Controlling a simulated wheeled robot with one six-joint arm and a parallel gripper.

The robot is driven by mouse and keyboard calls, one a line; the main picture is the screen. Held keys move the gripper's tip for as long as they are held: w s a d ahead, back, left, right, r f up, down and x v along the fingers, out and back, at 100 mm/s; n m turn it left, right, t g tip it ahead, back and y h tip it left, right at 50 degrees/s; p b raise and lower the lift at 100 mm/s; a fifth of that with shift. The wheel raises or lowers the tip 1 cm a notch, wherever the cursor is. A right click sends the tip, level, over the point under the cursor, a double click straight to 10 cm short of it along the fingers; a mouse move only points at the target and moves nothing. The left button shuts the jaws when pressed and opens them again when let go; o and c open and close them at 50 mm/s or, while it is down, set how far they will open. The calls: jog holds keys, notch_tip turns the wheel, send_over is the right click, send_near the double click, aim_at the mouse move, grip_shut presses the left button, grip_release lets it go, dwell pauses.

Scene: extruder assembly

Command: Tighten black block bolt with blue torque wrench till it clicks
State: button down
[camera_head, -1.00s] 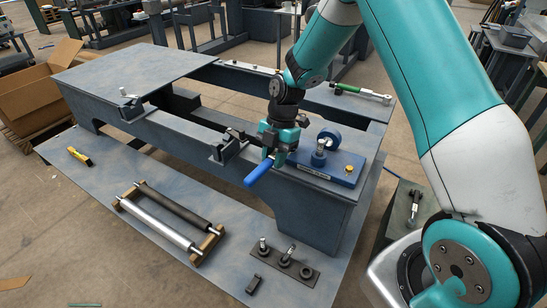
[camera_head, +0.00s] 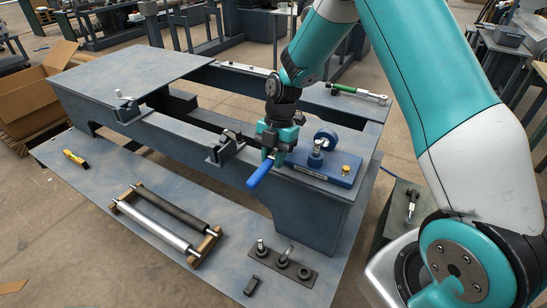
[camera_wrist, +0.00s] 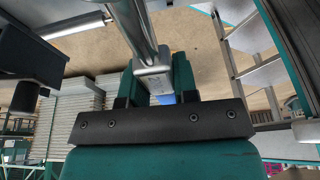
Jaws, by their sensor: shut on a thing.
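The blue torque wrench's blue handle (camera_head: 260,173) sticks out low and to the left of my gripper (camera_head: 272,152) in the head view. My gripper is shut on the wrench. In the wrist view its grey metal shaft (camera_wrist: 143,38) runs up from between the fingers (camera_wrist: 158,85), with a bit of blue handle below. The black block (camera_head: 228,137) sits in a grey bracket on the bench's front rail, just left of my gripper. The block's bolt is too small to make out. I cannot tell whether the wrench head touches it.
A blue plate (camera_head: 330,176) with a blue wheel and upright fitting lies on the bench right of my gripper. A green-handled wrench (camera_head: 357,93) lies on the back rail. A roller stand (camera_head: 210,240) and a black socket plate (camera_head: 285,265) lie on the floor panel in front.

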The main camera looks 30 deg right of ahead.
jog(key=shift+a+r, duration=0.1)
jog(key=shift+r, duration=0.25)
jog(key=shift+r+p, duration=0.1)
jog(key=shift+p, duration=0.45)
jog(key=shift+w+a+r+m+p, duration=0.15)
jog(key=shift+m+p, duration=0.15)
jog(key=shift+p, duration=0.7)
jog(key=shift+f, duration=0.3)
jog(key=shift+f+b, duration=0.95)
jog(key=shift+f, duration=0.1)
jog(key=shift+w+a+m+t+y, duration=0.1)
jog(key=shift+w+a+m+t, duration=0.15)
jog(key=shift+w+m, duration=0.65)
jog(key=shift+w+a+m+t+y, duration=0.1)
jog(key=shift+w+a+m+t, duration=0.2)
jog(key=shift+w+m, duration=0.55)
jog(key=shift+w+a+m+t+y, duration=0.1)
jog(key=shift+w+m+t, duration=0.4)
jog(key=shift+m, duration=0.65)
